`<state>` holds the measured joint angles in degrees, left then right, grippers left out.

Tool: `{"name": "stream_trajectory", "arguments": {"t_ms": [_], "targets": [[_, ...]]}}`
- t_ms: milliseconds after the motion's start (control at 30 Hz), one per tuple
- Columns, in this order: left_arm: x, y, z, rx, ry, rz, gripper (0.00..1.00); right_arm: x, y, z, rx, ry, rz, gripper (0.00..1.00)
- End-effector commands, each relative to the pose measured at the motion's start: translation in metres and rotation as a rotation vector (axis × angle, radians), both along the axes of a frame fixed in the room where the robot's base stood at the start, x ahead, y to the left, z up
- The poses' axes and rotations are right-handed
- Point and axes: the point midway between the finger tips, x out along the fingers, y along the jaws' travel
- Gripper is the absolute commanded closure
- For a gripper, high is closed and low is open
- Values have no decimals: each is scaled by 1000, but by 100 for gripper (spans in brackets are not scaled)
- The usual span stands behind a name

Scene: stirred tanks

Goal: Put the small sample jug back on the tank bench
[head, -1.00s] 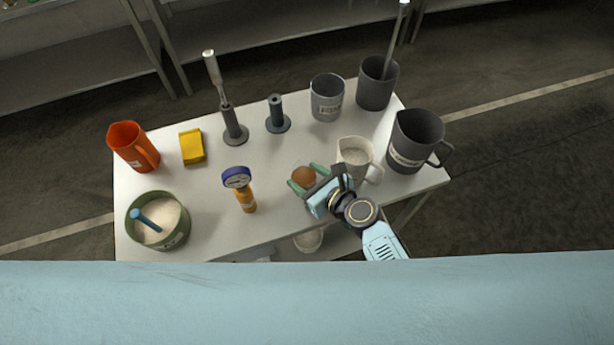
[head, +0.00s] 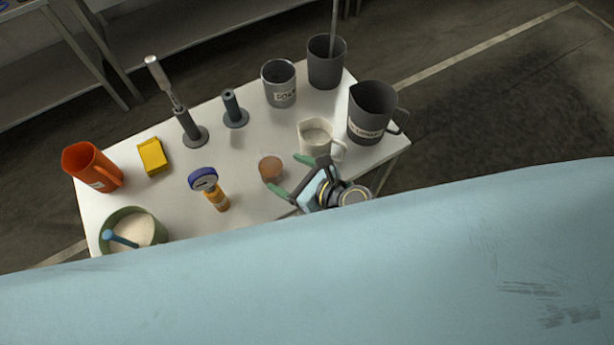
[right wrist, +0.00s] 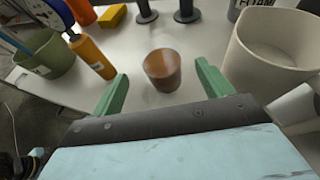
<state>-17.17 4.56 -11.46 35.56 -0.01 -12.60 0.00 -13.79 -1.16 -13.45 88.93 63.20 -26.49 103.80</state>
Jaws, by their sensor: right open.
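A small brown cup-shaped vessel (head: 270,169), which looks like the small sample jug, stands upright on the white tank bench (head: 235,155) near its front edge. I cannot make out a handle on it. In the right wrist view the brown vessel (right wrist: 161,70) stands just beyond the green fingertips, with a gap on both sides. My right gripper (head: 290,174) is open and empty, pointing at the vessel from the front right. Its fingers also show in the right wrist view (right wrist: 161,80). My left gripper is not in view.
A cream jug (head: 318,138) stands close to the right finger.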

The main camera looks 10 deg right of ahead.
Motion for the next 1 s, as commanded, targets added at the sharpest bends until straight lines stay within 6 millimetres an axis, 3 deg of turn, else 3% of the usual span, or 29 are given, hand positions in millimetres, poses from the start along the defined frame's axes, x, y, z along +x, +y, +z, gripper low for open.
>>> {"name": "stream_trajectory", "arguments": {"t_ms": [100, 333, 1000], "targets": [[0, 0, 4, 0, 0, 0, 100, -19, -16, 10, 0, 1, 0, 21], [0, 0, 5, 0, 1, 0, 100, -40, -34, 22, 1, 1, 1, 21], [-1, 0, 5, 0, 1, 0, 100, -44, -37, 24, 1, -1, 1, 21]]}}
